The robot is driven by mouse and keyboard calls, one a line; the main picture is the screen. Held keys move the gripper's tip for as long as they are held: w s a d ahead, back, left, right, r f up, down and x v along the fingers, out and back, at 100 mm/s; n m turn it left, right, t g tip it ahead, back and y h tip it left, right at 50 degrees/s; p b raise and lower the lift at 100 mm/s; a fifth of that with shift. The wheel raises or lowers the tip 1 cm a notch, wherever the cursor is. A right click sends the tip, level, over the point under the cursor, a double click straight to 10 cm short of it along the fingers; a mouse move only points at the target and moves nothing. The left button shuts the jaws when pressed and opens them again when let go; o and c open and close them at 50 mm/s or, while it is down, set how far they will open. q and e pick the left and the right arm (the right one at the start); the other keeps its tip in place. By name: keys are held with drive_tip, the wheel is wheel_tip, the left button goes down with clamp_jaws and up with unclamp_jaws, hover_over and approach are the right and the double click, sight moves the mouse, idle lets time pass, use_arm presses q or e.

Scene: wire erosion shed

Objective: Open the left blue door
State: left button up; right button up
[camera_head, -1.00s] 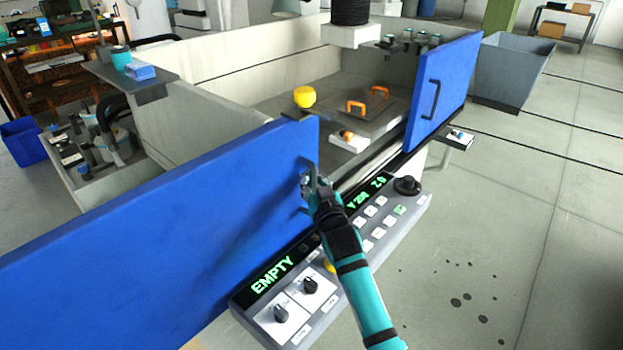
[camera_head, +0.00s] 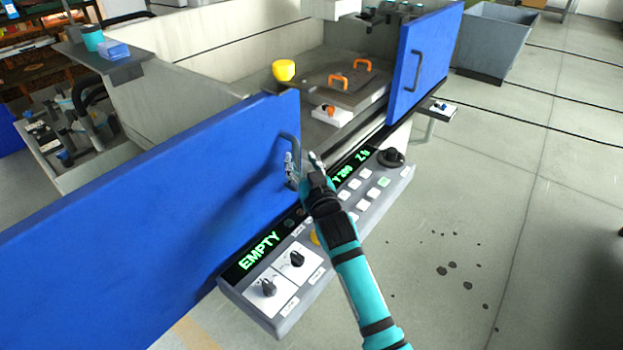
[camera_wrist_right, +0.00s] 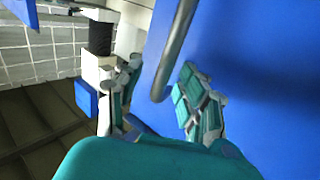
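The left blue door (camera_head: 150,215) is a broad flat panel at the left of the head view. Its curved handle (camera_head: 287,143) is near its right edge. The handle also shows as a dark bar in the right wrist view (camera_wrist_right: 173,55). My right gripper (camera_head: 303,163) is at the lower part of this handle. Its fingers are apart in the right wrist view (camera_wrist_right: 160,105), with the bar's lower end between or just beyond them. I cannot tell whether they touch it. My left gripper is not in view.
The right blue door (camera_head: 428,55) stands across a gap showing the machine's inside, with a yellow cup (camera_head: 284,70) and orange handles (camera_head: 337,81). A control panel (camera_head: 320,270) reading "EMPTY" lies below my right arm.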

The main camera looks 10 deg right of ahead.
drive_tip(key=s, duration=0.8)
drive_tip(key=shift+s+d, duration=0.3)
drive_tip(key=shift+d, duration=0.1)
drive_tip(key=s+d+f+g, duration=0.4)
drive_tip(key=s+f+g, duration=0.3)
drive_tip(key=s+f, duration=0.65)
drive_tip(key=s+d+f+n+g+h, duration=0.15)
drive_tip(key=s+g, duration=0.25)
drive_tip(key=s, duration=0.5)
drive_tip(key=s+d+f+g+y, duration=0.1)
drive_tip(key=s+f+g, duration=0.2)
drive_tip(key=s, duration=0.7)
wheel_tip(320, 180, down, 25)
drive_tip(key=s+g, duration=0.1)
drive_tip(key=g, duration=0.1)
drive_tip(key=s+d+f+g, duration=0.1)
drive_tip(key=s+d+f, duration=0.1)
drive_tip(key=s+f, duration=1.5)
drive_tip(key=shift+s+d+f+h, duration=0.15)
drive_tip(key=shift+d+f+h, duration=0.1)
drive_tip(key=shift+h, duration=0.1)
